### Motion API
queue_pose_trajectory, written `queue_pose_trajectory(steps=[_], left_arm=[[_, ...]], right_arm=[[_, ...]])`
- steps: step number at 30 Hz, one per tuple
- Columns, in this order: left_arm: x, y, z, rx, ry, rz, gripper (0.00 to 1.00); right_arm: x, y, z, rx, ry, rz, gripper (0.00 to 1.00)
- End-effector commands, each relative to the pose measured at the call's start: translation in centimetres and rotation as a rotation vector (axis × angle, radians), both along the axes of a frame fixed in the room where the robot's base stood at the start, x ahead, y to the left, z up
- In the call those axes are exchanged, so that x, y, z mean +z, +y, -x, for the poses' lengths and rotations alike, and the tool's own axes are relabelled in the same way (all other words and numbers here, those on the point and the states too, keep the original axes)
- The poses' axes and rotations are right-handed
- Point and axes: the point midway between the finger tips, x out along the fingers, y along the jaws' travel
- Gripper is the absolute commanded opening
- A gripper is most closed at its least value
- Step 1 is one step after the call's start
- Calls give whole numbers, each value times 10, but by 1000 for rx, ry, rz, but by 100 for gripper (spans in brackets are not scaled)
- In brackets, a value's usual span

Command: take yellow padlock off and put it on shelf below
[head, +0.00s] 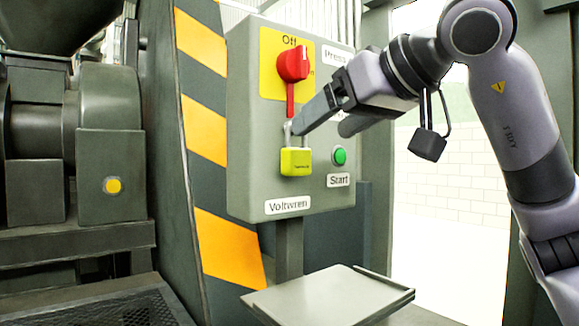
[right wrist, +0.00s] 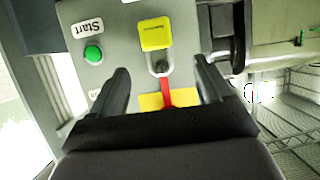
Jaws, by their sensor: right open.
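The yellow padlock (head: 296,160) hangs by its grey shackle from the lower end of the red switch handle (head: 292,68) on the grey control box (head: 250,150). In the right wrist view the padlock (right wrist: 156,33) lies beyond and between the fingers. My right gripper (head: 312,118) is open and empty, with a fingertip close to the shackle in the head view; I cannot tell whether it touches. The right wrist view shows both fingers (right wrist: 160,85) spread wide on either side of the red handle. The shelf (head: 330,295) below the box is a flat grey plate, bare. My left gripper is out of view.
The green start button (head: 340,156) sits right of the padlock on the box. A striped yellow and black post (head: 205,130) stands left of the box, with dark machinery (head: 105,130) farther left. The shelf has a low raised edge at right.

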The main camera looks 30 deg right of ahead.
Motion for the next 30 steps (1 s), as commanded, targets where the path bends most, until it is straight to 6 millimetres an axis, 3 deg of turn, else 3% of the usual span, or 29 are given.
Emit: queue_pose_trajectory(steps=[15, 23, 24, 30], left_arm=[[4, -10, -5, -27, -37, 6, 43], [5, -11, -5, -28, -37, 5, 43], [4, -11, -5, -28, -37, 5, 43], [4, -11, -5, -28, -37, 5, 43]], right_arm=[[-28, 1, -58, -1, 0, 3, 79], [-28, 2, -61, -1, -2, 3, 79], [-29, 2, -61, -1, -2, 3, 75], [-29, 2, -61, 0, -2, 2, 15]])
